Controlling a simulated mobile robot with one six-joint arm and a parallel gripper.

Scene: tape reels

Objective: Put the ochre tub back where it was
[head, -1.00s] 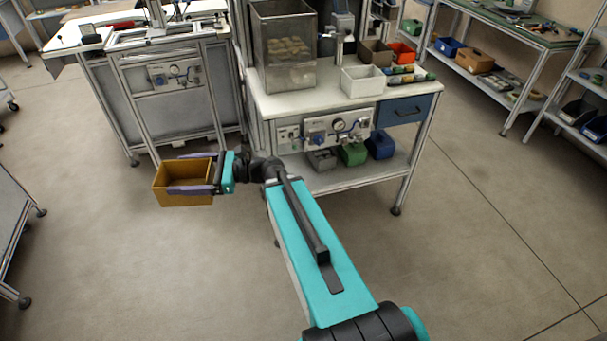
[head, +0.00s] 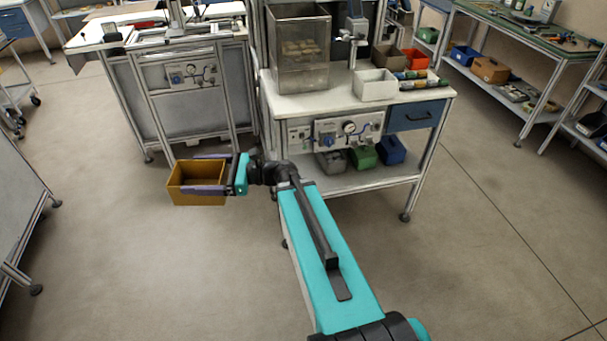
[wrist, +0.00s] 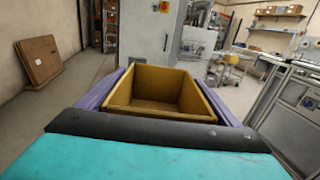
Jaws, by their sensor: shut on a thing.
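The ochre tub (head: 197,197) is an open, empty box held in the air over the floor, left of the white-topped workbench (head: 350,104). My gripper (head: 207,174) is shut on it, with one purple finger along its near side and one along its far side. In the wrist view the tub (wrist: 158,112) sits between the two purple fingers of my gripper (wrist: 160,92), upright, with its bare inside showing. My teal arm reaches out from the bottom of the head view.
The workbench carries a clear bin (head: 299,50), a white tub (head: 374,85) and an orange tub (head: 414,58). Its lower shelf holds a green tub (head: 362,157) and a blue tub (head: 391,150). A grey bench (head: 184,107) stands behind my gripper. The floor around is clear.

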